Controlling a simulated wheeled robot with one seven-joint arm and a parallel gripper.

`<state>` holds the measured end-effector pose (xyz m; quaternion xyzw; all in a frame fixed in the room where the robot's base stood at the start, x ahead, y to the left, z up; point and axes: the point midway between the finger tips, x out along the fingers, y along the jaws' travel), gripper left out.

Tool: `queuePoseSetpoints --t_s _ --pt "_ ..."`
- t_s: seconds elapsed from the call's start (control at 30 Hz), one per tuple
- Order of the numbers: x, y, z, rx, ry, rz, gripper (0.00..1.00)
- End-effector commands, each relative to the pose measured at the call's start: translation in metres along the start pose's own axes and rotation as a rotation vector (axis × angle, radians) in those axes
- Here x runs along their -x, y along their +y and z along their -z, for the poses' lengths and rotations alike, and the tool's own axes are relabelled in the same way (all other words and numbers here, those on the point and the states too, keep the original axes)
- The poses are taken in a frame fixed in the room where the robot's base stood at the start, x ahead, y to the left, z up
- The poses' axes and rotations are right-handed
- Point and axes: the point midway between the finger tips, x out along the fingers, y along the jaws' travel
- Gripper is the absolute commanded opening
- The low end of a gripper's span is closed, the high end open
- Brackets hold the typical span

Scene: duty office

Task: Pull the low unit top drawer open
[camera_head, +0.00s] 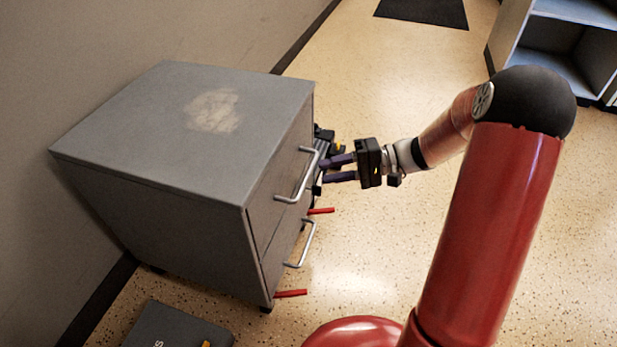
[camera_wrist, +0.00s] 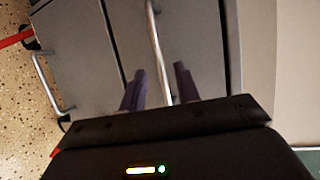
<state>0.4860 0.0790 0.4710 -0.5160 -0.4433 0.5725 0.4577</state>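The grey low unit (camera_head: 150,185) stands against the wall at left. Its top drawer (camera_head: 262,208) appears shut, its front flush with the unit. A silver bar handle (camera_head: 297,178) is on that drawer and also shows in the wrist view (camera_wrist: 154,35). My gripper (camera_head: 325,172) is just right of the handle in the head view, with its two purple fingers spread. In the wrist view my gripper (camera_wrist: 161,72) has one finger on each side of the bar, with gaps visible. I cannot tell how far the fingertips reach past the bar.
The lower drawer handle (camera_head: 303,245) sits below. Red bars (camera_head: 291,293) stick out near the unit's base. A dark flat object (camera_head: 175,325) lies on the floor in front. Black items with yellow (camera_head: 325,135) show beyond the unit.

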Motion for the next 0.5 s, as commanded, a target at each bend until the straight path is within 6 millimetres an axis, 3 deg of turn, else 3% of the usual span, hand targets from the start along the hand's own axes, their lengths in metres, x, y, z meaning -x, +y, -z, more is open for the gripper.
queuePoseSetpoints --t_s 0.3,0.5 --pt "-0.050 0.001 -0.001 -0.001 -0.005 -0.002 0.32" --pt "-0.059 0.000 -0.001 -0.001 -0.002 -0.003 0.32"
